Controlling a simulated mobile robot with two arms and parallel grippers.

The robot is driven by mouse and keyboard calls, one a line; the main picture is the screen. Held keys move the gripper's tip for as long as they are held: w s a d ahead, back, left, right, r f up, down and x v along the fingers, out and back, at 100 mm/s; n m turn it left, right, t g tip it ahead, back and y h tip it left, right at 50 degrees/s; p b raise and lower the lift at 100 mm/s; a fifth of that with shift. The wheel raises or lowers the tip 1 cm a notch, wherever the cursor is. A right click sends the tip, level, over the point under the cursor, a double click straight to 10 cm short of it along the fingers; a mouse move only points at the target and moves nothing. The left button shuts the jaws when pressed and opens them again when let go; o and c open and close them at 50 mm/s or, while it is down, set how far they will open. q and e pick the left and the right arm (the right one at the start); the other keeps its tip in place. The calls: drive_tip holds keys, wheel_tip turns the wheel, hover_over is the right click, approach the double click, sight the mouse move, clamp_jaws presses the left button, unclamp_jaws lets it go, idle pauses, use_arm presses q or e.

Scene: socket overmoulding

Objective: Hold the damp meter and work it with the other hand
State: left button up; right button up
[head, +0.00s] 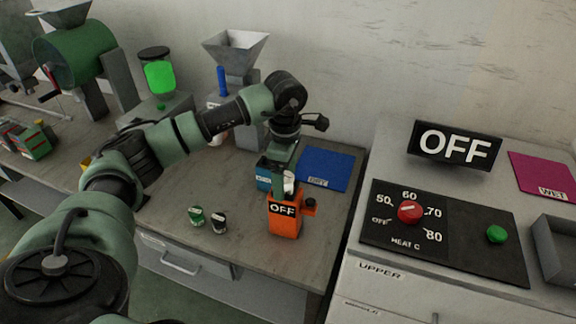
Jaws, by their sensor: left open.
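An orange device with a dark "OFF" display (285,222), which looks like the damp meter, stands upright near the right front edge of the bench. A dark knob shows at its right side. My left arm reaches in from the left and bends down over it. My left gripper (284,186) points down just behind and above the meter's top and is open. The meter's top and the fingertips overlap, so I cannot tell whether they touch. My right gripper does not show.
A blue "DRY" mat (325,169) lies behind the meter; a teal item (263,178) is partly hidden by my gripper. Two small pots, green (196,215) and black (219,222), stand left. The heater cabinet (443,228) with red dial is right, past a gap. A hopper machine (236,50) stands behind.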

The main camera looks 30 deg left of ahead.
sight(287, 189)
use_arm(q)
wheel_tip(287, 189, down, 3)
drive_tip(key=shift+w+r+p, duration=0.1)
drive_tip(key=shift+p, duration=0.2)
drive_tip(key=shift+w+f, duration=0.1)
drive_tip(key=shift+f, duration=0.8)
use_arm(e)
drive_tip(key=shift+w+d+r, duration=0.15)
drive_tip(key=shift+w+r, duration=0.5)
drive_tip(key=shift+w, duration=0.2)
use_arm(q)
drive_tip(key=shift+c, duration=0.3)
drive_tip(key=c, duration=1.5)
drive_tip(key=o, duration=0.5)
drive_tip(key=c, duration=0.4)
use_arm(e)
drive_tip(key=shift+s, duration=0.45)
